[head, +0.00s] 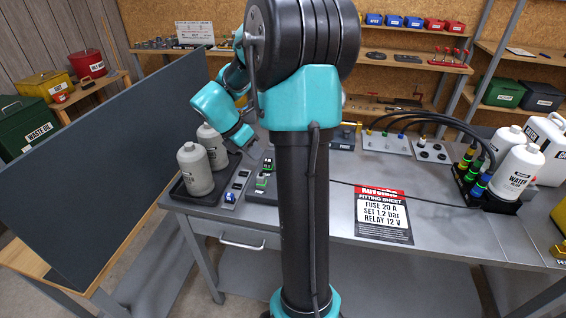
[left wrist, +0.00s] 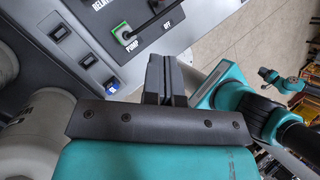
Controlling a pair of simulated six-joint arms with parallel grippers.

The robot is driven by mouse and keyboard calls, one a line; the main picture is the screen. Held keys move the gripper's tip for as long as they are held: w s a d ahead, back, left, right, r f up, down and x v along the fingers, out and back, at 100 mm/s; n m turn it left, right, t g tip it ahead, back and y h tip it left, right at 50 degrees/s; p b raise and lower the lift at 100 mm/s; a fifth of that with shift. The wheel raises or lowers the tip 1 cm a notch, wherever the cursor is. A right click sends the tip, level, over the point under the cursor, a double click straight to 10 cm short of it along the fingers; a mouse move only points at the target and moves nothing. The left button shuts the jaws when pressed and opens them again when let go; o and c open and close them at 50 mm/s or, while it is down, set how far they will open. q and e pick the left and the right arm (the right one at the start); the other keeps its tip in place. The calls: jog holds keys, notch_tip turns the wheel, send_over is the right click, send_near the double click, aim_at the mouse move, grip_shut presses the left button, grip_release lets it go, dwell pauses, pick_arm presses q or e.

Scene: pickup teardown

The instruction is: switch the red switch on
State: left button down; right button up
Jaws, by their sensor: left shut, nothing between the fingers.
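No red switch shows clearly in either view. A panel with a green-framed PUMP switch (left wrist: 121,36) and an OFF label stands ahead of my left gripper in the left wrist view. The panel, with small green parts (head: 262,181), also shows on the bench in the head view, partly hidden by my column. My left gripper (head: 251,146) is shut and empty above the panel, pointing down to the right. Its closed dark fingers (left wrist: 162,58) show in the left wrist view, apart from the switch. My right gripper is not recognisable.
A tray (head: 187,198) with grey bottles (head: 194,170) stands left of the panel. A strip with a blue piece (head: 230,197) lies between them. A fitting sheet (head: 384,216) lies on the bench to the right, with free metal surface (head: 458,224) beyond it.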

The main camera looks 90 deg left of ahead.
pick_arm(q)
jog(key=shift+v, duration=1.55)
jog(key=shift+a, duration=0.15)
